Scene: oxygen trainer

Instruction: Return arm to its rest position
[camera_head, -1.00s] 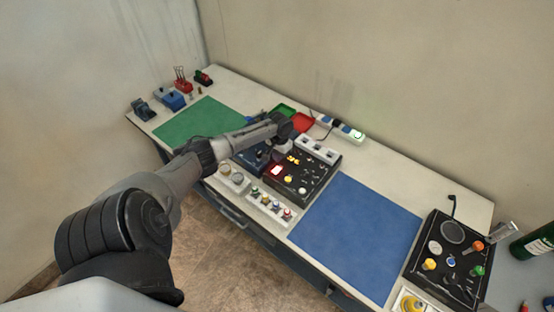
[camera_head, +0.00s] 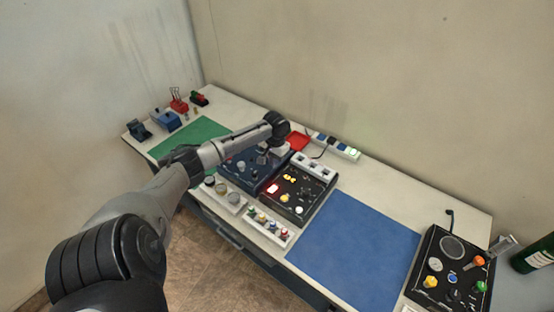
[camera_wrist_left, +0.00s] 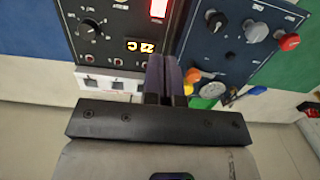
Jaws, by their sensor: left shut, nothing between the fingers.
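My left arm reaches in from the left in the head view. Its gripper (camera_head: 279,152) points down above the back of the dark blue panel (camera_head: 243,178), close to the black panel. In the left wrist view the fingers (camera_wrist_left: 166,70) are together with nothing between them. They overlap the gap between the black panel (camera_wrist_left: 112,45) and the blue panel (camera_wrist_left: 215,60). The black panel in the head view (camera_head: 312,203) shows a lit red field and yellow digits. My right gripper is not in view.
A blue mat (camera_head: 355,245) and a green mat (camera_head: 190,139) lie flat on the table. A white strip of coloured knobs (camera_head: 268,227) lies in front. A red tray (camera_head: 299,141) and a power strip (camera_head: 340,149) are behind. Another black panel (camera_head: 445,270) stands right.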

